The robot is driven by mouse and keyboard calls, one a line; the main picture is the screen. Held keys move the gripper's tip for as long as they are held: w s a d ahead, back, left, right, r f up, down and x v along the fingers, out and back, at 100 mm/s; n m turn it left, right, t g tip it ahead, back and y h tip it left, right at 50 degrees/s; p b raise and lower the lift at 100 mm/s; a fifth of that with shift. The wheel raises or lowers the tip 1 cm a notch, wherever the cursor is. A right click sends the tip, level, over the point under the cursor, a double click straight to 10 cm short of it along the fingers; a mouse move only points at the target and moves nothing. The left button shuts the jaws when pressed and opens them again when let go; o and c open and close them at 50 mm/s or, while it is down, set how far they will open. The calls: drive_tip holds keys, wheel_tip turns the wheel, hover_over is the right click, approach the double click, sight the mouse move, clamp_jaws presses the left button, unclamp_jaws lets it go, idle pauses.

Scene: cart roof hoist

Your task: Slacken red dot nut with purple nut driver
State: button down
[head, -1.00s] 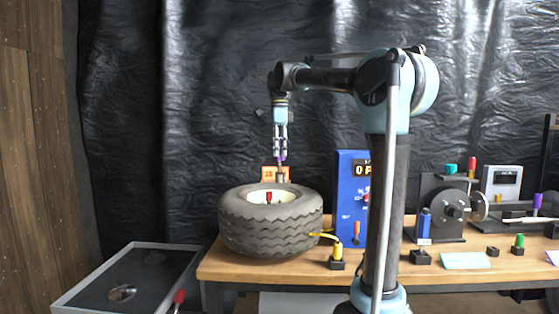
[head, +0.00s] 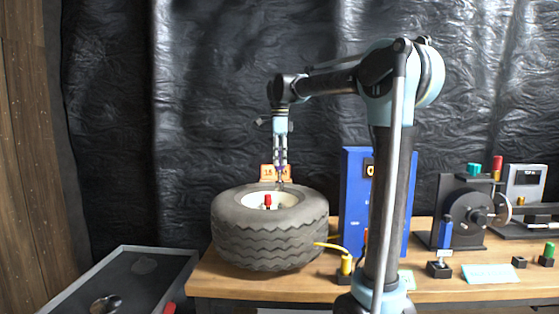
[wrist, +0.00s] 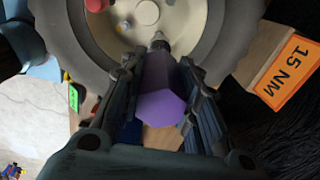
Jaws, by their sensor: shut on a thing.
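My gripper (head: 281,168) points straight down over the far part of the tyre (head: 270,240). It is shut on the purple nut driver, whose purple handle (wrist: 160,98) sits between the fingers in the wrist view. The driver's dark metal end (wrist: 160,42) overlaps the cream wheel hub (wrist: 186,18); whether it touches a nut is unclear. A red round piece (wrist: 96,5) shows at the top of the wrist view. I cannot make out the red dot nut.
An orange 15 NM sign (wrist: 290,72) stands close behind the tyre. A grey tray (head: 122,262) lies at the lower left. Several tools and devices fill the right bench.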

sight(280, 181)
drive_tip(key=shift+d+f, duration=0.1)
drive_tip(key=shift+f, duration=2.15)
drive_tip(key=m, duration=0.4)
drive_tip(key=shift+m, duration=0.3)
drive_tip(key=m, duration=0.5)
drive_tip(key=shift+m, duration=0.4)
drive_tip(key=shift+s+f, duration=0.1)
drive_tip(key=shift+f, duration=0.05)
drive_tip(key=shift+f, duration=1.15)
